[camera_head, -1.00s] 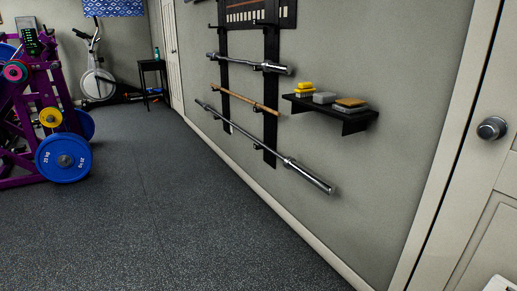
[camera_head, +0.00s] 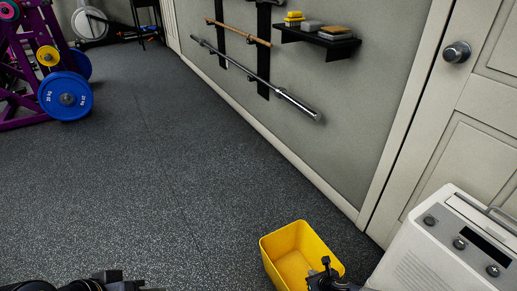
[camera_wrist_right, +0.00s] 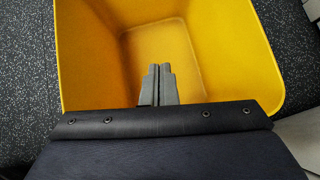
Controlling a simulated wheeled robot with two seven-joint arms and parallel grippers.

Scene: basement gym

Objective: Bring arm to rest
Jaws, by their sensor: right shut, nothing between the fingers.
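My right gripper (camera_head: 327,268) is at the bottom of the head view, over the near right part of a yellow bin (camera_head: 275,246). In the right wrist view the right gripper (camera_wrist_right: 158,72) has its two fingers together with nothing between them. They point down over the open yellow bin (camera_wrist_right: 90,60), whose inside looks empty where it shows. Part of my left arm shows dark at the bottom left of the head view. The left gripper's fingers cannot be made out there.
A white appliance (camera_head: 450,245) with knobs stands right of the bin, by a white door (camera_head: 470,130). A wall shelf (camera_head: 320,40) holds small blocks. Barbells (camera_head: 265,83) hang on the wall. A blue plate (camera_head: 65,96) sits on a purple rack at left. The middle floor is clear.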

